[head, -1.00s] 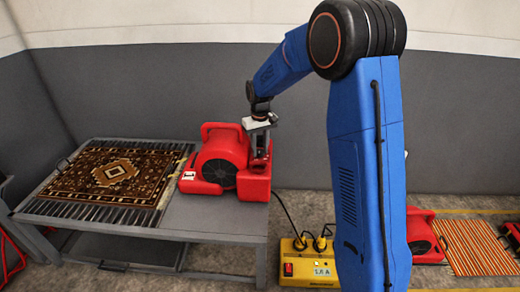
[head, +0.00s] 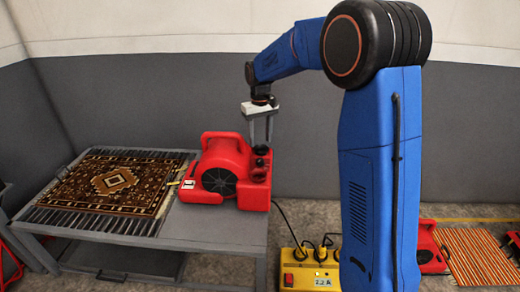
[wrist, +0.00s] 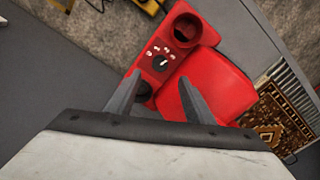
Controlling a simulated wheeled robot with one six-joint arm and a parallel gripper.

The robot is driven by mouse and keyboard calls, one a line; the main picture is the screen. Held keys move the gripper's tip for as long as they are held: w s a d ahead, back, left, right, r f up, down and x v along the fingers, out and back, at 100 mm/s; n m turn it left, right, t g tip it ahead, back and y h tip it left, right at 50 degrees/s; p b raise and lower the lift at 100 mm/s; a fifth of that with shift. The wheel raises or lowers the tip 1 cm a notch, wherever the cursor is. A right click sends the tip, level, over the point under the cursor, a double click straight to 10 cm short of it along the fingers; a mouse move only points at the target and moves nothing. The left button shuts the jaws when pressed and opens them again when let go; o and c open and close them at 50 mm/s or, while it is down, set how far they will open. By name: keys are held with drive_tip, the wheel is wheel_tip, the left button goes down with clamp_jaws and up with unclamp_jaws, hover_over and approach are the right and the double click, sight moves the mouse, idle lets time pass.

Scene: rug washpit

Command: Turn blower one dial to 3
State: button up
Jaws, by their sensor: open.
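Blower one (head: 222,158) is a red blower with a white "1" label, standing on the right part of the grey table. In the wrist view its red body (wrist: 218,95) shows a black dial (wrist: 160,63) with a white pointer line and several small white marks around it. The pointer slants to the upper right; I cannot read the marks. My gripper (head: 260,142) is over the blower's right end, fingers down. In the wrist view my gripper (wrist: 161,77) is open and empty, its two fingers apart, with the dial visible just beyond the tips.
A patterned rug (head: 108,182) lies on the table (head: 212,222) left of the blower. A yellow power box (head: 298,268) with plugged cords and a display stands on the floor to the right. Another red blower (head: 428,247) and a striped orange rug (head: 480,254) are farther right.

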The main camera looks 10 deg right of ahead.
wheel_tip(320, 180, up, 8)
drive_tip(key=shift+f, duration=0.2)
idle(0.3)
